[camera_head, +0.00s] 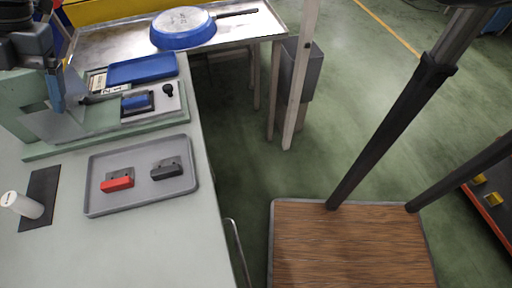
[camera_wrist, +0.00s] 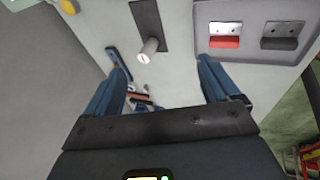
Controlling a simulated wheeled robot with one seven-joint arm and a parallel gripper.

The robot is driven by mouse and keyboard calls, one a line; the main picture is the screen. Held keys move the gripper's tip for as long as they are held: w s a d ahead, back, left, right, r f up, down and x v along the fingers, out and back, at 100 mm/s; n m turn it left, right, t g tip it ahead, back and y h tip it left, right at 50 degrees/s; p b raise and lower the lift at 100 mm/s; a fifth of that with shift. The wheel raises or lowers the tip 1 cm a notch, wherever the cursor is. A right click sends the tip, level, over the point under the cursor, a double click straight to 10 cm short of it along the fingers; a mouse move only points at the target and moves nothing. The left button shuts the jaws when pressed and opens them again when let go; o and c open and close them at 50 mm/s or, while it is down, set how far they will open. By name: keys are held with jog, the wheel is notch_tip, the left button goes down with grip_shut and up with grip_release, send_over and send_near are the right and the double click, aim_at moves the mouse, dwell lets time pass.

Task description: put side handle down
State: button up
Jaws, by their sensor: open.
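Two side-handle-like pieces lie in a grey tray (camera_head: 143,203): a red-fronted one (camera_head: 118,181) on the left and a dark grey one (camera_head: 167,168) on the right, apart from each other. In the wrist view the same red piece (camera_wrist: 225,36) and dark piece (camera_wrist: 281,36) show at the upper right. My gripper (camera_wrist: 162,68) is open, its two blue fingers spread wide, with nothing held between them.
Small blue, white and reddish items (camera_wrist: 138,98) show between my fingers, too small to identify. A green-based fixture (camera_head: 110,130) stands behind the tray. A blue pan (camera_head: 183,32) rests upside down on the metal surface.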

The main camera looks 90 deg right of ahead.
jog(key=w+a+r+m+t+y, duration=0.2)
jog(key=a+r+m+t+y, duration=0.25)
jog(key=a, duration=0.65)
jog(key=w+a+r+m+t+y, duration=0.1)
jog(key=a+r+m+t+y, duration=0.35)
jog(key=a, duration=0.55)
jog(key=s+d+f+m+t+h, duration=0.2)
jog(key=s+f+m+h, duration=0.4)
jog(key=s+f+m, duration=0.25)
jog(key=s+d+f+m+t+h, duration=0.3)
jog(key=s+f+m+h, duration=0.2)
jog(key=s+f+m, duration=0.3)
jog(key=s+d+f, duration=0.1)
jog(key=s, duration=0.4)
jog(key=s+d+f+n+g+h, duration=0.1)
jog(key=s+f, duration=0.1)
jog(key=s, duration=0.2)
jog(key=s+d+f+h, duration=0.1)
jog(key=s+d+f, duration=0.1)
jog(key=s, duration=0.3)
jog(key=shift+s+d+g, duration=0.1)
jog(key=shift+s+g, duration=0.2)
jog(key=shift+g, duration=0.1)
jog(key=s+d+r+n, duration=0.1)
jog(key=s+d, duration=0.3)
jog(key=s, duration=0.5)
jog(key=shift+r+n+g, duration=0.35)
jog(key=shift+n+g, duration=0.05)
jog(key=shift+n, duration=0.45)
jog(key=shift+s, duration=0.1)
